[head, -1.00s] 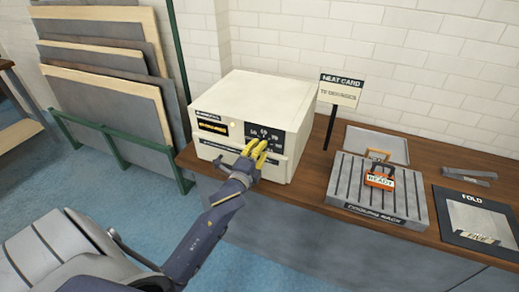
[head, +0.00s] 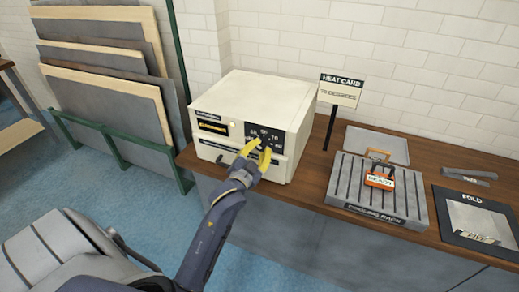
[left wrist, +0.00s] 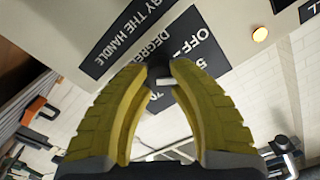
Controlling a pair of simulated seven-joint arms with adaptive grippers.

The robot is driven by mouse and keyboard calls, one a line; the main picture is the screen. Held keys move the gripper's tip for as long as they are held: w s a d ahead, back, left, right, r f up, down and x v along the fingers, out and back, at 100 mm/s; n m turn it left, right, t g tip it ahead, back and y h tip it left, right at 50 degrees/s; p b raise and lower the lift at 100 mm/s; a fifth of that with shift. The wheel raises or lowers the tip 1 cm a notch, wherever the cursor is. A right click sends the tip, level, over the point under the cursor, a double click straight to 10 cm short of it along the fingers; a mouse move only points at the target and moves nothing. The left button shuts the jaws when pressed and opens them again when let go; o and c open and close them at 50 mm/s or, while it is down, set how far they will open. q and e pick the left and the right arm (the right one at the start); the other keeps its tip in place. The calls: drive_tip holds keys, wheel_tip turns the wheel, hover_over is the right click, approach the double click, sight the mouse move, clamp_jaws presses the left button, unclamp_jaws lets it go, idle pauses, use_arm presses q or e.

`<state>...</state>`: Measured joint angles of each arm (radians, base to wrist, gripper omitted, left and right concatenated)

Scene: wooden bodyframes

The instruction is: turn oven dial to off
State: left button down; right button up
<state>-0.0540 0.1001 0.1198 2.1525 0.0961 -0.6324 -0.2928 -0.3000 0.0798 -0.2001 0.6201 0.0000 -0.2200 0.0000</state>
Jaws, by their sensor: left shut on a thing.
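The oven (head: 265,92) is a cream box on the wooden bench, with a black dial panel (head: 290,129) at the right of its front. My left gripper (head: 259,147) has yellow fingers reaching up to that panel. In the left wrist view, its fingertips (left wrist: 161,70) are shut on the small dark dial (left wrist: 160,76), one finger on each side. The word OFF and part of a 5 show on the panel (left wrist: 194,43) beside it. The fingers largely hide the dial in the head view, and I cannot tell its exact setting. My right gripper is not in view.
An amber lamp (head: 232,124) glows on the oven front. A heat card sign (head: 341,90) stands right of the oven. A slatted cooling rack (head: 352,188) holds an orange-framed item (head: 380,178). Boards (head: 98,83) stand in a green rack at left.

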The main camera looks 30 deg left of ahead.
use_arm(q)
drive_tip(key=n, duration=0.3)
drive_tip(key=shift+n, duration=2)
drive_tip(key=shift+r, duration=0.1)
drive_tip(key=c, duration=1)
unclamp_jaws()
drive_tip(key=shift+s, duration=0.15)
drive_tip(key=s+d, duration=0.1)
drive_tip(key=s, duration=1)
drive_tip(key=shift+s+d, duration=0.3)
drive_tip(key=shift+d, duration=0.1)
